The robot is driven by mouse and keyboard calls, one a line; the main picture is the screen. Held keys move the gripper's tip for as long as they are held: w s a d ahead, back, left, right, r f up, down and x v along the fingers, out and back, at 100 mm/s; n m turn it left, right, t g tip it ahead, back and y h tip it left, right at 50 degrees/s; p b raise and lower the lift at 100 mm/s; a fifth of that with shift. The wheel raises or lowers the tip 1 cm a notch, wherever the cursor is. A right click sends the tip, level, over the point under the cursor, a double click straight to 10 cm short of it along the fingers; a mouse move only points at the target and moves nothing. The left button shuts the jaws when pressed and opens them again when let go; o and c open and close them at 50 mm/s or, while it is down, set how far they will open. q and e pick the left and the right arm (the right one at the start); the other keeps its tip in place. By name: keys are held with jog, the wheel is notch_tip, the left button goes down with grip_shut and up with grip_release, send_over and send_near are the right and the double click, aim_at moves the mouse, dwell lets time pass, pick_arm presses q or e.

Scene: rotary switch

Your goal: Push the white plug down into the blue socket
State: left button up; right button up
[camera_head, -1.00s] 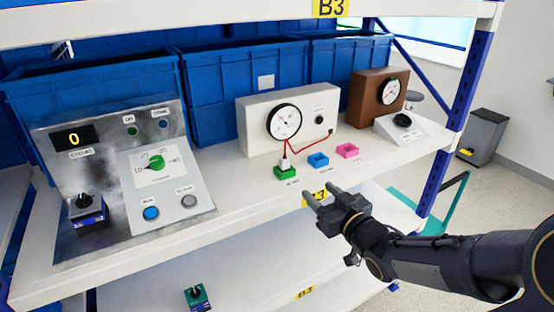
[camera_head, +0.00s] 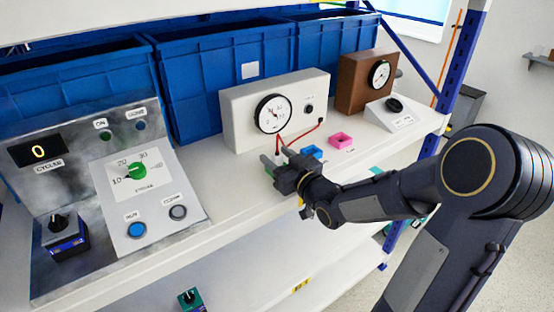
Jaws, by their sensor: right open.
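The blue socket (camera_head: 312,152) sits on the shelf just right of my right gripper (camera_head: 274,158), partly behind it. My right gripper is open, with its fingers around the spot of the green socket (camera_head: 280,158), which is mostly covered. The white plug is hidden behind or between the fingers; I cannot tell whether they touch it. A red cable (camera_head: 304,134) runs from the white gauge box (camera_head: 240,118) down to that spot. My left gripper is not in view.
A pink socket (camera_head: 341,140) sits right of the blue one. A metal control panel (camera_head: 85,165) stands at the left. A brown gauge box (camera_head: 360,92) and a white knob box (camera_head: 393,114) stand at the right. Blue crates (camera_head: 215,85) line the back.

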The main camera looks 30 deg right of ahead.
jog(key=shift+w, duration=0.3)
jog(key=c, duration=1.1)
grip_shut()
